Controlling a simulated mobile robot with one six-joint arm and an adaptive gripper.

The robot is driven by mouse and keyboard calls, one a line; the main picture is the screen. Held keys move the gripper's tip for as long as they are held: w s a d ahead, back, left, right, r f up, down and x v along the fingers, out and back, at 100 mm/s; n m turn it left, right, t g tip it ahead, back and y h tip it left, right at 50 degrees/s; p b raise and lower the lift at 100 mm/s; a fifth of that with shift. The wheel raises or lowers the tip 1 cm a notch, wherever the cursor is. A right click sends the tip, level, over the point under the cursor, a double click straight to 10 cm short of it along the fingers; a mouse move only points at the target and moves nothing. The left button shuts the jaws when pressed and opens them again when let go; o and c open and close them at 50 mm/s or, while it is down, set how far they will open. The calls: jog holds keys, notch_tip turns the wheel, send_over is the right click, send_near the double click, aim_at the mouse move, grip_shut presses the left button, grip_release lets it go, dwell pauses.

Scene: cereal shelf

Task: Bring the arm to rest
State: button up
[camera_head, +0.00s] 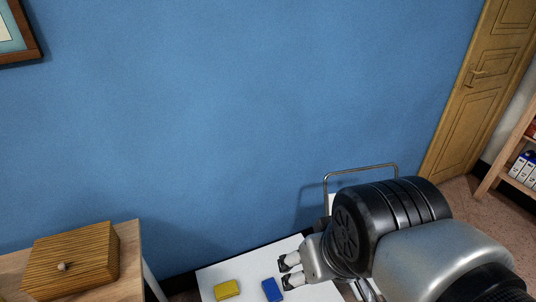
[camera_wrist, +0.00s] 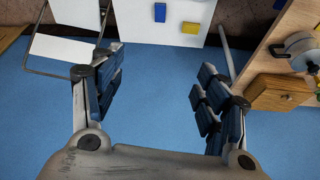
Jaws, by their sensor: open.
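My gripper (camera_head: 290,271) hangs over the white table (camera_head: 241,275) at the bottom of the head view. In the wrist view my gripper (camera_wrist: 160,92) has its two fingers wide apart with nothing between them. A blue block (camera_head: 271,290) and a yellow block (camera_head: 227,290) lie on the white table to the left of the gripper in the head view. The wrist view also shows the blue block (camera_wrist: 160,12) and the yellow block (camera_wrist: 190,27) beyond the fingertips.
A wooden box with a knob (camera_head: 72,262) stands on a wooden table (camera_head: 132,250) at the lower left. A metal frame (camera_head: 360,168) rises behind my arm. A blue wall (camera_head: 220,120) fills the back. A door (camera_head: 485,80) and a shelf with binders (camera_head: 520,165) are at the right.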

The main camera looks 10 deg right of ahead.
jog(key=shift+s+f, duration=0.2)
jog(key=shift+s, duration=1)
dwell(0.5)
